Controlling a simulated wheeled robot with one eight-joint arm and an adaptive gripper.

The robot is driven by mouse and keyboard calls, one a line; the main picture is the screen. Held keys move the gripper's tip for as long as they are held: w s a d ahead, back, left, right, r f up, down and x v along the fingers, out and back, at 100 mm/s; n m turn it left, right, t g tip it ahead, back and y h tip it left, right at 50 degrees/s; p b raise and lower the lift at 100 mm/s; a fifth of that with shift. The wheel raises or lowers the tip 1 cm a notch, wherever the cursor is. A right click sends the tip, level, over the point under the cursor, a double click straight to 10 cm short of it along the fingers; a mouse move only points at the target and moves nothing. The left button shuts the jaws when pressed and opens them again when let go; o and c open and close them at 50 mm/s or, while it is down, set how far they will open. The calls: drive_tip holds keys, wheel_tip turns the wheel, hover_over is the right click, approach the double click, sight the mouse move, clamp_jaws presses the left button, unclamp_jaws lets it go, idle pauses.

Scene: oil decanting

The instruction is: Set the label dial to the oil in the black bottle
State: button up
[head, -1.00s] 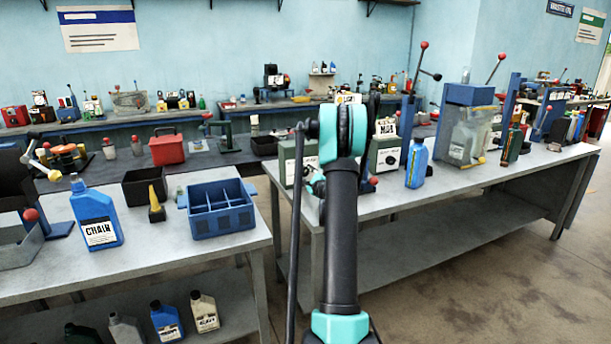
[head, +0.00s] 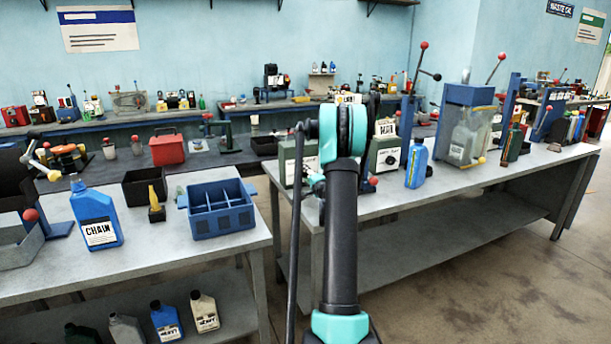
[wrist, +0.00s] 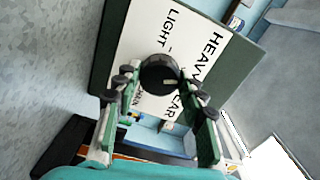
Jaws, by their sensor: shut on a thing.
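In the wrist view my gripper (wrist: 160,104) is shut on a round black dial knob (wrist: 158,74), one finger on each side. The knob sits on a white dial plate (wrist: 140,40) with HEAVY, LIGHT and partly hidden words around it. A pale mark shows on the knob, but I cannot tell which word it points to. In the head view my arm hides the gripper and part of a dark green box (head: 388,155) with a small card on top. A dark bottle (head: 80,335) is cut off at the bottom edge; its label is not visible.
A blue CHAIN bottle (head: 95,215) and a blue divided crate (head: 220,208) stand on the left bench. A blue bottle (head: 416,163), a blue-framed press (head: 468,125) and a dark green bottle (head: 513,143) stand on the right bench. Floor at lower right is clear.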

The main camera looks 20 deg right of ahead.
drive_tip(key=shift+n, duration=0.6)
drive_tip(key=o, duration=1.2)
drive_tip(key=shift+c, duration=0.2)
drive_tip(key=shift+s, duration=0.1)
drive_tip(key=s, duration=1.1)
drive_tip(key=shift+s+d, duration=0.2)
drive_tip(key=shift+s, duration=0.2)
